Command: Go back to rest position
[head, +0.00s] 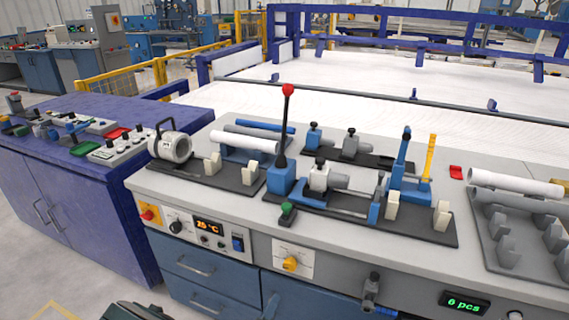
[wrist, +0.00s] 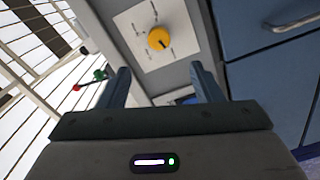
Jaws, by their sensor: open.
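My gripper (wrist: 160,70) shows in the wrist view with its two blue-grey fingers spread apart and nothing between them. Beyond the fingertips is a white panel with a yellow knob (wrist: 159,38) on the bench front. The same kind of yellow knob (head: 291,263) shows in the head view. I cannot clearly make out my gripper in the head view. A white pipe (head: 515,183) lies across the top of a grey rack (head: 490,255) at the right end of the bench.
The grey bench top (head: 470,155) carries a clamp fixture with a red-knobbed lever (head: 288,90) standing tall. A round grey heater-like tool (head: 172,147) is at the left. A blue cabinet (head: 75,200) stands to the left. Drawers (head: 195,270) and a tap (head: 371,290) line the front.

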